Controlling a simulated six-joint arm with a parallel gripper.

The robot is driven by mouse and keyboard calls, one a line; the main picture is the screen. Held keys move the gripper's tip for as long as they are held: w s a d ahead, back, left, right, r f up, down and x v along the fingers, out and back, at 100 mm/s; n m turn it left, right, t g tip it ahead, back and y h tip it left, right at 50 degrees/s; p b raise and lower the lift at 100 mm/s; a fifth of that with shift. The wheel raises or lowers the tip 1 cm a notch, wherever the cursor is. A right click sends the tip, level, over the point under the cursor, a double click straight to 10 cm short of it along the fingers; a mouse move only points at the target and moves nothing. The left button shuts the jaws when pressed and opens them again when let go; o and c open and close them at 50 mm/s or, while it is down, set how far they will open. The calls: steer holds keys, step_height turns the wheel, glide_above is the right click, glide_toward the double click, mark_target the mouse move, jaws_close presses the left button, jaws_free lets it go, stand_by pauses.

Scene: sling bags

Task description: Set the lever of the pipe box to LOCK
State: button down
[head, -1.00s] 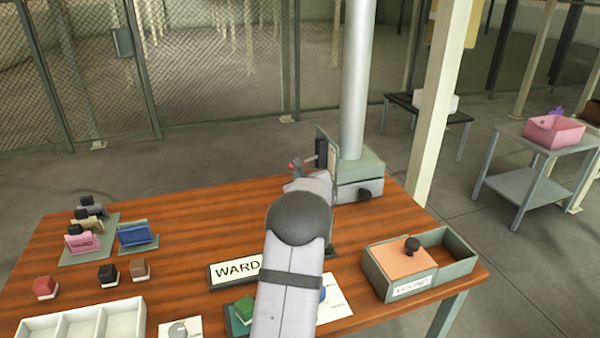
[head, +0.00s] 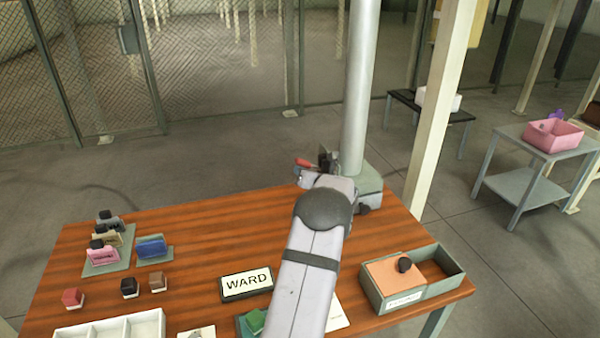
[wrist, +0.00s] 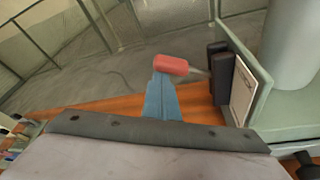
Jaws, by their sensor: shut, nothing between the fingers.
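The pipe box (head: 368,181) stands at the table's back right, at the foot of a tall grey pipe. In the wrist view its greenish side panel (wrist: 250,62) carries a pale plate and dark blocks. The lever's red handle (head: 306,163) sticks out to the left; it also shows in the wrist view (wrist: 171,65). The plate's lettering is unreadable, so I cannot tell the lever's setting. My gripper (wrist: 162,80) is shut and empty, its blue-grey fingertips right by the red handle; contact is unclear. In the head view my arm hides the fingers.
A WARD sign (head: 246,283) stands left of my arm. An open-topped box (head: 410,287) with an orange lid is at the right. Bags, small blocks and a white tray (head: 120,328) lie at the left.

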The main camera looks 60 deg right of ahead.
steer(key=shift+s+d+r, duration=0.1)
steer(key=shift+d+r, duration=0.1)
steer(key=shift+r, duration=0.25)
stand_by(0.3)
step_height(320, 180, down, 5)
steer(key=w+a+b, duration=0.2)
steer(key=b, duration=0.3)
steer(key=b+v, duration=0.2)
steer(key=v, duration=0.8)
steer(key=shift+s+d+r, duration=0.15)
steer(key=shift+s+r, duration=0.15)
